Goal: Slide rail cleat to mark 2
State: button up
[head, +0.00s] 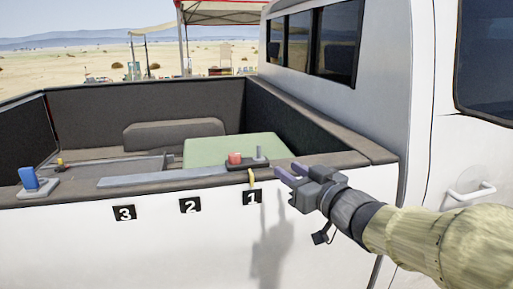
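The rail cleat (247,165) is a dark block with a red knob and a grey upright post. It sits on the near side wall of the truck bed, at the right end of the grey rail (150,180). A yellow pointer (251,179) hangs from it just above the black plate marked 1 (252,197). The plate marked 2 (190,205) is to its left, and the plate marked 3 (125,213) is farther left. My gripper (287,172), with purple fingers, is open and empty, just right of the cleat and apart from it.
A blue piece on a grey base (37,182) stands on the wall's left end. A green box (235,148) lies in the bed behind the cleat. The white truck cab (380,110) rises behind my arm on the right.

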aim_at(260, 152)
jog(key=p+x, duration=0.5)
jog(key=x, duration=1)
jog(key=shift+a, duration=0.1)
grip_shut()
